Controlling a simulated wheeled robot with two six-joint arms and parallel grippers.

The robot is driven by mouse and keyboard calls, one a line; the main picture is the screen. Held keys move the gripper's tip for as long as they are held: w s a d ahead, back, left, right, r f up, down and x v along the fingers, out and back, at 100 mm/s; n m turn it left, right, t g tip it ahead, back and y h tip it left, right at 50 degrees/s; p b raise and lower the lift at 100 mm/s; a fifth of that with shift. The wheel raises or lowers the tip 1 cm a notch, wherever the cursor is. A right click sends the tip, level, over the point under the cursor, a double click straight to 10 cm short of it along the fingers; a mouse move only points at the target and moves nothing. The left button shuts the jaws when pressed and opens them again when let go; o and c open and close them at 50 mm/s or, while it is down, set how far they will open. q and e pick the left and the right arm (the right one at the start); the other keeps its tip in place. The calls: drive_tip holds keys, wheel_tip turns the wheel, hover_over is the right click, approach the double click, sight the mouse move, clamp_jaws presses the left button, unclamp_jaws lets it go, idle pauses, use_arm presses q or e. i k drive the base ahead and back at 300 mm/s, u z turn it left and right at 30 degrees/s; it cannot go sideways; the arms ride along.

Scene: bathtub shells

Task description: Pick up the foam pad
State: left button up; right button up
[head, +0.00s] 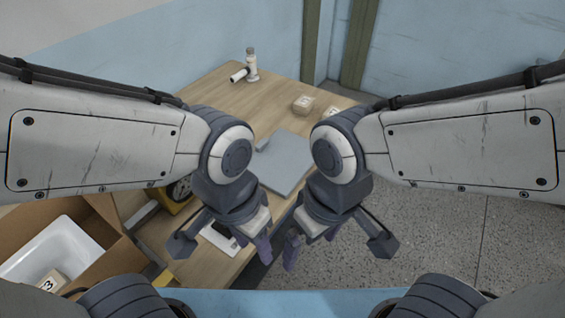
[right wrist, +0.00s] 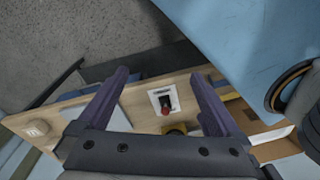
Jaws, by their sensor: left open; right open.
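A flat grey square sheet (head: 287,167) lies on the wooden table, partly hidden by my wrists in the head view. A small grey block (head: 262,146) sits at its left edge. I cannot tell for sure which of the two is the foam pad. The grey sheet also shows partly in the right wrist view (right wrist: 97,101), beyond the left finger. My left gripper (head: 252,243) is open and empty above the table's front edge. My right gripper (head: 310,243) is open and empty in front of the table; its open fingers also show in the right wrist view (right wrist: 165,105).
Pale blocks (head: 303,103) lie at the table's back right. A white bottle-like item (head: 251,66) stands at the back. A white plate with a red button (right wrist: 165,101) is near the front edge. A cardboard box (head: 110,261) with a white tub (head: 62,245) stands left.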

sight(280, 161)
drive_tip(key=z, duration=1.15)
drive_tip(key=i, duration=1.1)
drive_tip(key=u, duration=2.75)
